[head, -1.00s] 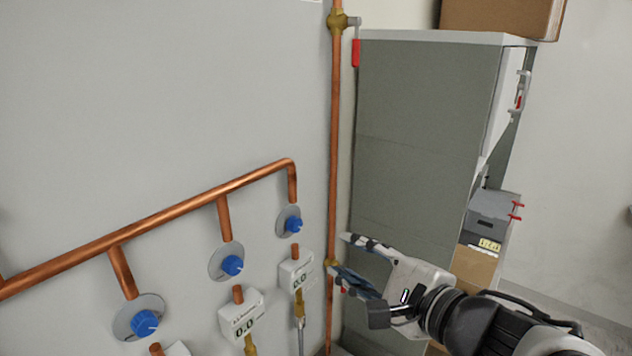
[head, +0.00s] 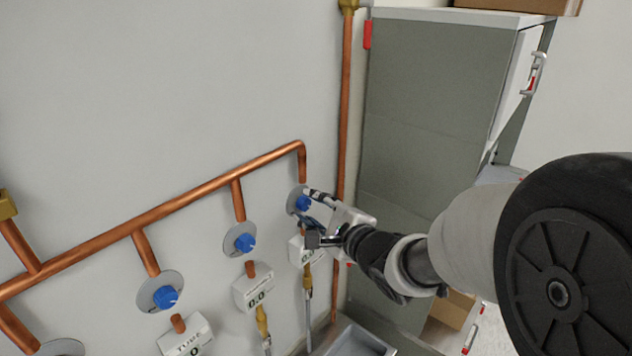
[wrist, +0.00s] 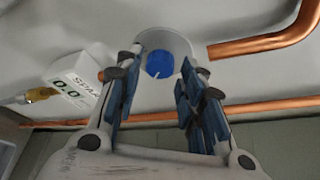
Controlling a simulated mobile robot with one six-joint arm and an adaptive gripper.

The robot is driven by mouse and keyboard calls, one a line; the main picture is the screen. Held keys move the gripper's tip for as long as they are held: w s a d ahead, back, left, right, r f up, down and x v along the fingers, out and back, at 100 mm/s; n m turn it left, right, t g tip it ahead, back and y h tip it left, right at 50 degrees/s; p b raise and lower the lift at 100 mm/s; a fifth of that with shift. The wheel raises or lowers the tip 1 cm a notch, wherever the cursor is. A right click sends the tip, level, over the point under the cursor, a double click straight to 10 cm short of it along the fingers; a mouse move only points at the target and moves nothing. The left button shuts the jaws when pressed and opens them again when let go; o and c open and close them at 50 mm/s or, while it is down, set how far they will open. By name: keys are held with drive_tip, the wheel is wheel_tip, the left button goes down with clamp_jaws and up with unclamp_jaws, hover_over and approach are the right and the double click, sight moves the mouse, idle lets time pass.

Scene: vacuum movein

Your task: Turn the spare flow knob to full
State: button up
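The spare flow knob (wrist: 160,64) is blue with a white pointer line, on a round grey wall plate (wrist: 180,43). In the head view it is the rightmost blue knob (head: 303,203), partly covered by my gripper (head: 316,212). The white meter box (wrist: 82,88) beside it reads "SPA…" and 0.0. In the wrist view my gripper (wrist: 160,80) is open, with blue-padded fingers on either side of the knob. The knob shows between the fingertips; I cannot tell whether either finger touches it. Nothing is held.
Two more blue knobs (head: 245,242) (head: 166,297) sit to the left under a copper pipe (head: 150,217). A vertical copper pipe (head: 346,110) and a grey cabinet (head: 430,110) stand to the right. A grey bin (head: 355,340) is below.

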drive_tip(key=shift+w+a+f, duration=0.15)
drive_tip(key=shift+w+a, duration=0.2)
drive_tip(key=shift+w, duration=0.15)
drive_tip(key=shift+c, duration=0.5)
drive_tip(key=c, duration=0.7)
